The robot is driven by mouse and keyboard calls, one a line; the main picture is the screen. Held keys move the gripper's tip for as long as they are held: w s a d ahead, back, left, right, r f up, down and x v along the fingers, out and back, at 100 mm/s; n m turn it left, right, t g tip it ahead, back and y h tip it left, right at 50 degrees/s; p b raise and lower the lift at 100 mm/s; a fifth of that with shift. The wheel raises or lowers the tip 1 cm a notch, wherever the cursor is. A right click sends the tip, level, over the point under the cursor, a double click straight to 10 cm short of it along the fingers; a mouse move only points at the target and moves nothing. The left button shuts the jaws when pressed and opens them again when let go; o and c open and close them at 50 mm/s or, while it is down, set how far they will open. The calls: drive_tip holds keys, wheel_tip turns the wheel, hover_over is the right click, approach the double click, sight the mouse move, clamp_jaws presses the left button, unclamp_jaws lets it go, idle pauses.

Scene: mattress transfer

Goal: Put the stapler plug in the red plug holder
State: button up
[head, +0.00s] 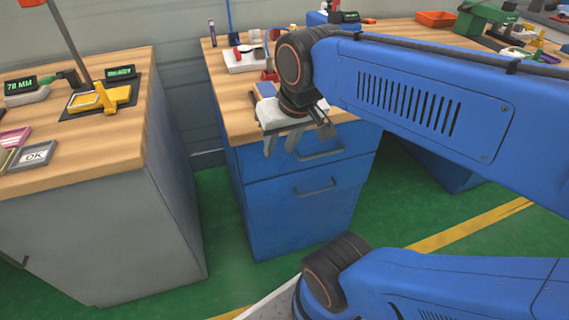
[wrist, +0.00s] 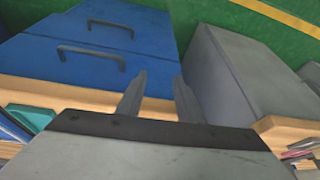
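My gripper (head: 281,148) hangs in front of the near edge of the middle wooden-topped bench (head: 226,98), by its blue drawers. In the wrist view the two grey fingers of my gripper (wrist: 159,80) stand apart with nothing between them. A small red object (head: 269,76) stands on the middle bench just behind my wrist; I cannot tell if it is the red plug holder. I cannot make out the stapler plug in either view. My arm and wrist hide part of the middle bench top.
A white board (head: 240,62) with small parts lies at the back of the middle bench. The left bench (head: 110,148) holds a yellow device (head: 100,98) and displays. A red tray (head: 437,19) stands at the back right. Green floor separates the left and middle benches.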

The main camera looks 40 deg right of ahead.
drive_tip(key=s+f, duration=0.1)
drive_tip(key=f+n, duration=0.1)
drive_tip(key=s+f+n, duration=0.1)
drive_tip(key=shift+s+a+f+t, duration=0.3)
drive_tip(key=shift+s+a+f, duration=0.05)
idle(1.0)
